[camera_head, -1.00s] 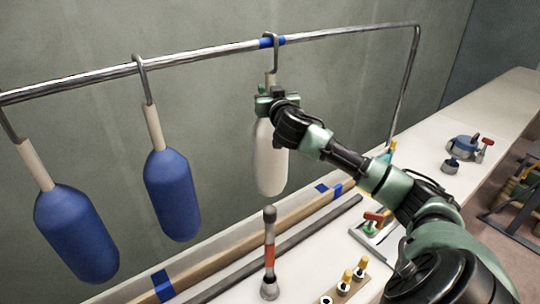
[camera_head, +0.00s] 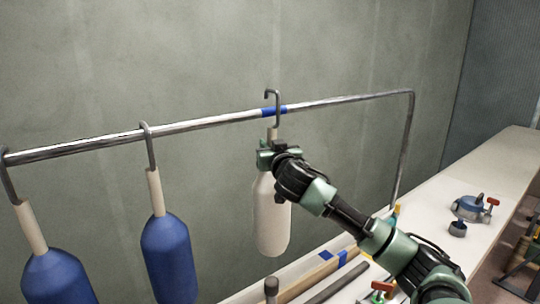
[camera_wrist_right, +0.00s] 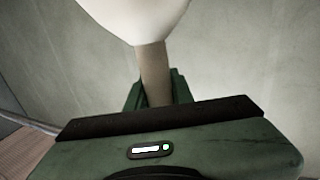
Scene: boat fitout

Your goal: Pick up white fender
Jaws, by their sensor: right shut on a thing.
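The white fender (camera_head: 271,222) hangs upright below my right gripper (camera_head: 272,150). My right gripper is shut on its beige neck, just under the metal hook (camera_head: 277,108). The hook's bend stands above the rail (camera_head: 205,124), with a visible gap, and its stem passes in front of the rail by a blue band. In the right wrist view, the beige neck (camera_wrist_right: 154,72) sits between the green fingers, with the white body (camera_wrist_right: 135,14) at the top edge. My left gripper is not in view.
Two blue fenders (camera_head: 170,262) (camera_head: 58,280) hang by hooks on the rail to the left. A long white bench (camera_head: 450,225) runs to the right, with a blue-grey fitting (camera_head: 470,207) on it. A grey wall stands behind the rail.

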